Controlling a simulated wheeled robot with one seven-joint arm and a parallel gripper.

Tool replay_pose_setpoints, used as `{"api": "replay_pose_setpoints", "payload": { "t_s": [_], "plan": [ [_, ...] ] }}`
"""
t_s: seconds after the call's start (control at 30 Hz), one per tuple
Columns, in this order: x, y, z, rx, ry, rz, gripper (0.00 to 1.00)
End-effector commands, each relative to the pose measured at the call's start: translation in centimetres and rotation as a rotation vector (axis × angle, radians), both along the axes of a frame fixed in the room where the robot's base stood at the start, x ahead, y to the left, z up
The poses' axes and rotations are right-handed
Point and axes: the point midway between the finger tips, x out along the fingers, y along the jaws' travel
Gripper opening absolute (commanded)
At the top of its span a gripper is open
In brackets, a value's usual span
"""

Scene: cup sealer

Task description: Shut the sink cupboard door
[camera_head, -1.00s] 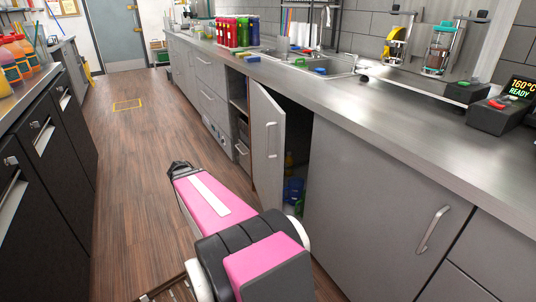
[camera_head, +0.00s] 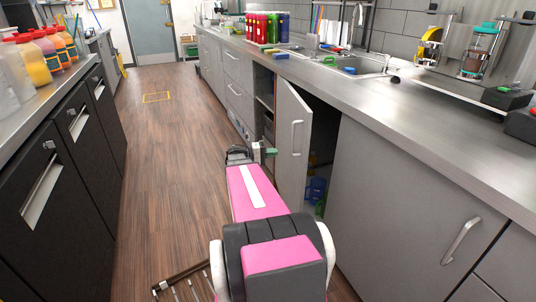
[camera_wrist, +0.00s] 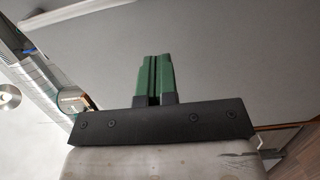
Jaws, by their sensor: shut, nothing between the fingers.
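The sink cupboard door (camera_head: 293,145) stands open under the sink, swung out into the aisle, with a vertical bar handle (camera_head: 296,138) on its outer face. Blue and green items (camera_head: 317,190) show inside the dark cupboard opening. My gripper (camera_head: 270,152) is at the left of the door, near its outer face. Whether it touches the door cannot be told. In the wrist view the green fingers (camera_wrist: 154,78) are together and empty, in front of a broad grey panel (camera_wrist: 210,50).
A steel counter (camera_head: 430,125) with the sink (camera_head: 355,65) runs above the cupboards. Another closed cupboard (camera_head: 400,210) is at the right. Black cabinets (camera_head: 80,150) line the left.

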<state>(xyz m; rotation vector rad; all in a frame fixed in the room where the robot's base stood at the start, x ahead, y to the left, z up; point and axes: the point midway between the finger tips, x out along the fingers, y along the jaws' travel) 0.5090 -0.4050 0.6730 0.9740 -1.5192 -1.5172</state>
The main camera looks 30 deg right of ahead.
Motion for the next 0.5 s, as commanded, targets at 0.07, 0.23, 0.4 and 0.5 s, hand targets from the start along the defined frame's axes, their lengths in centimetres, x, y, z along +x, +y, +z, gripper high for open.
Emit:
{"api": "replay_pose_setpoints", "payload": {
  "t_s": [0.07, 0.23, 0.4, 0.5],
  "plan": [
    [-0.7, -1.4, 0.0, 0.0, 0.0, -0.003, 0.0],
    [-1.9, -4.0, 0.0, 0.0, 0.001, -0.002, 0.0],
    [-2.9, -6.3, 0.0, 0.001, 0.0, -0.001, 0.0],
    [-3.4, -7.2, 0.0, 0.001, 0.0, 0.0, 0.0]
  ]
}}
